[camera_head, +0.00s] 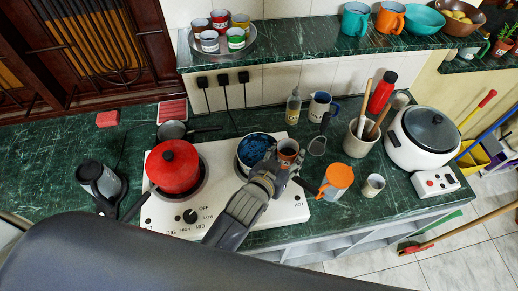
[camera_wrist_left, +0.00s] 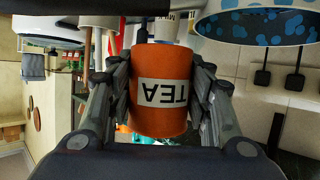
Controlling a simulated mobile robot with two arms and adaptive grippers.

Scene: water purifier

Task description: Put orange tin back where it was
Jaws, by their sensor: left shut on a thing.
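The orange tin (camera_head: 288,151) is held in my left gripper (camera_head: 278,163), above the right side of the white stove and beside the blue pot. In the left wrist view the orange tin (camera_wrist_left: 163,90), with an upside-down TEA label, sits between both fingers of my left gripper (camera_wrist_left: 163,95), which is shut on it. A round metal tray (camera_head: 250,45) on the green upper shelf holds several coloured tins. My right gripper is not in view.
A red pot (camera_head: 172,167) and a blue speckled pot (camera_head: 256,150) stand on the white stove (camera_head: 215,200). An orange-topped pitcher (camera_head: 336,180), a utensil crock (camera_head: 358,140) and a bottle (camera_head: 293,106) stand to the right. Black plugs (camera_head: 223,79) hang below the shelf.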

